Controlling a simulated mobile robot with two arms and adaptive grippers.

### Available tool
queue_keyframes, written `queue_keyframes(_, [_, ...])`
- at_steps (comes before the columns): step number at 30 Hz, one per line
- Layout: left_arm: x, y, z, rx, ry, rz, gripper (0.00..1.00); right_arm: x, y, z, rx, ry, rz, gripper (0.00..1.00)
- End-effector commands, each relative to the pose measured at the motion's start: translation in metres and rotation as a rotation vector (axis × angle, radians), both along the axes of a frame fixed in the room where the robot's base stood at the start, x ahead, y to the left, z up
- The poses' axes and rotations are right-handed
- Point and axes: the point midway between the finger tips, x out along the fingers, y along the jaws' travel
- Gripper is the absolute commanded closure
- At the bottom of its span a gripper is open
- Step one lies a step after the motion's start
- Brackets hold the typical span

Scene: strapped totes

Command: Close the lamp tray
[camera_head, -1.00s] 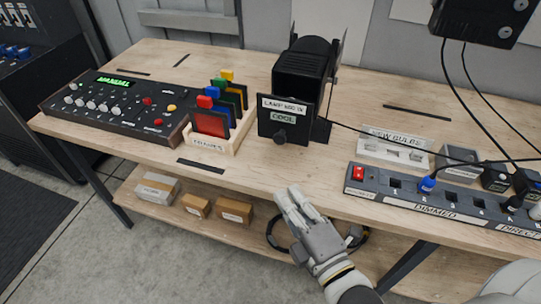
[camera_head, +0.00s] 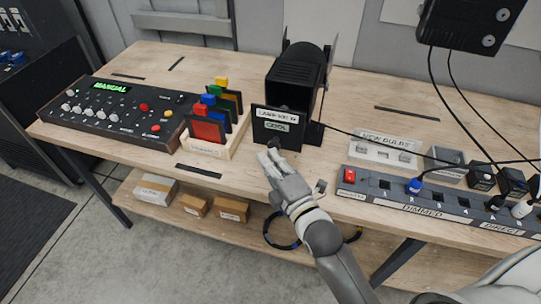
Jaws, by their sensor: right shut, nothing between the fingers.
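The black lamp (camera_head: 293,72) stands on the wooden table, toward the back middle. The lamp tray's dark front plate (camera_head: 290,138) faces me at the lamp's lower front, with a "COOL" label and a round knob low on it. A dark part shows behind the plate's right edge; how far the tray stands out is hard to tell. My right gripper (camera_head: 268,158) is shut and empty, its fingertips just below the knob; whether they touch it I cannot tell. My left gripper is not in view.
A rack of coloured frames (camera_head: 224,144) stands close left of the plate, with a control console (camera_head: 115,108) farther left. A "NEW BULBS" tray (camera_head: 384,150) and a power strip (camera_head: 440,202) with cables lie right. A cable runs right from the lamp.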

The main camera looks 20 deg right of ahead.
Motion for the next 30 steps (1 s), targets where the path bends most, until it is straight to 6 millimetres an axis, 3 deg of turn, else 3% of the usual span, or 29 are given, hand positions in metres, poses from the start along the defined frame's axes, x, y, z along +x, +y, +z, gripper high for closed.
queue_keyframes(13, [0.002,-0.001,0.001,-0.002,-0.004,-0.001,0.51,0.007,-0.004,0.0,-0.003,0.0,0.001,1.0])
queue_keyframes(24, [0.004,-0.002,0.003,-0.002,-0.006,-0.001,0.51,0.074,-0.05,0.0,-0.007,-0.003,0.001,1.0])
queue_keyframes(30, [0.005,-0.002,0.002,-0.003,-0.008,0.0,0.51,0.092,-0.062,0.0,-0.001,0.0,0.0,1.0])
